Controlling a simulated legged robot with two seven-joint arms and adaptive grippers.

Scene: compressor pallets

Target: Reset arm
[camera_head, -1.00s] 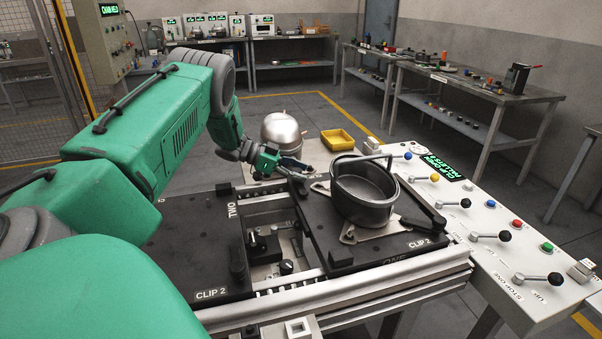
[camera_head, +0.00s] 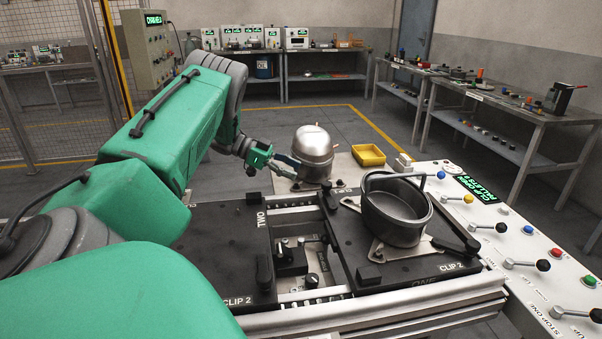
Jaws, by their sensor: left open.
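My left arm comes in from the left, and its gripper (camera_head: 284,168) hangs over the back of the pallets, open. The fingers are small and nothing shows between them. They are just left of a shiny metal dome (camera_head: 313,153); I cannot tell if they touch it. A dark metal compressor shell (camera_head: 396,214), open at the top, stands on pallet one (camera_head: 424,265), right of the gripper and apart from it. Pallet two (camera_head: 222,235) is at the left, partly hidden by my arm. My right gripper is not in view.
A control panel with levers and coloured buttons (camera_head: 525,250) runs along the right. A yellow tray (camera_head: 368,155) sits behind the shell. A fence (camera_head: 50,110) and a control box (camera_head: 150,48) stand at back left. Workbenches (camera_head: 480,105) line the walls, with open floor between.

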